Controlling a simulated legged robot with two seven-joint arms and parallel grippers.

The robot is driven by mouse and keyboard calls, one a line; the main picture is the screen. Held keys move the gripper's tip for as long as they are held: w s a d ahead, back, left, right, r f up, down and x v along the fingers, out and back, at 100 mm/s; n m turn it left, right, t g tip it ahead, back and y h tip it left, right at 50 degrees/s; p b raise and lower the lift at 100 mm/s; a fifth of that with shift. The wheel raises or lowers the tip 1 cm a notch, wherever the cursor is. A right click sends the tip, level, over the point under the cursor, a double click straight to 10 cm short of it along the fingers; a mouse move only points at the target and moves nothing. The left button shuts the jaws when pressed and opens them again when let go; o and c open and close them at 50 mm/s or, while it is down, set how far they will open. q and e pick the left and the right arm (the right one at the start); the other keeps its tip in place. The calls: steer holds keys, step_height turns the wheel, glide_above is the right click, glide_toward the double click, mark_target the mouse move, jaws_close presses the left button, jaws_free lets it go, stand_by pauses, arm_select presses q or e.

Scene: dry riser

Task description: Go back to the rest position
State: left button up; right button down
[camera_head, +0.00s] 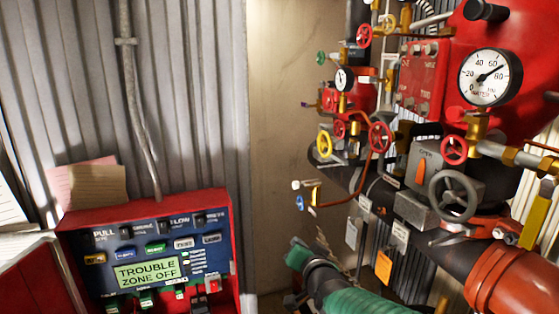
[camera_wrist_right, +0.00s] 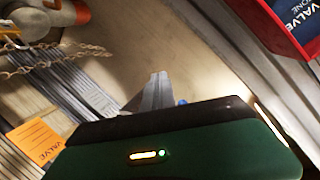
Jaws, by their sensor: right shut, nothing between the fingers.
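My right gripper (camera_wrist_right: 158,78) shows in the right wrist view, its grey fingers together and empty beyond the green and black wrist housing. In the head view, green and black parts of my right arm come up from the bottom, right of centre; the fingertips cannot be made out there. The arm appears in front of the dark pipe and to the right of the red control panel. My left gripper is in neither view.
An open red control panel (camera_head: 150,222) reads "TROUBLE ZONE OFF" at lower left. At right are red piping, a grey handwheel (camera_head: 452,196), a pressure gauge (camera_head: 487,77) and hanging tags, including an orange one (camera_head: 384,266). A bare beige wall (camera_head: 285,110) lies between.

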steer(key=s+d+f+n+g+h, duration=0.1)
steer(key=s+d+f+g, duration=0.3)
steer(key=s+f, duration=0.4)
steer(key=s+d+f+n+g+h, duration=0.1)
steer(key=s+d+f+g, duration=0.3)
steer(key=s, duration=1)
steer(key=s+d+f+n+g+h, duration=0.1)
steer(key=s+d+f+n+g, duration=0.1)
steer(key=s+d+f+g, duration=0.2)
steer(key=s+d+f, duration=0.3)
steer(key=s+f, duration=0.5)
steer(key=f, duration=0.1)
steer(key=shift+n, duration=0.4)
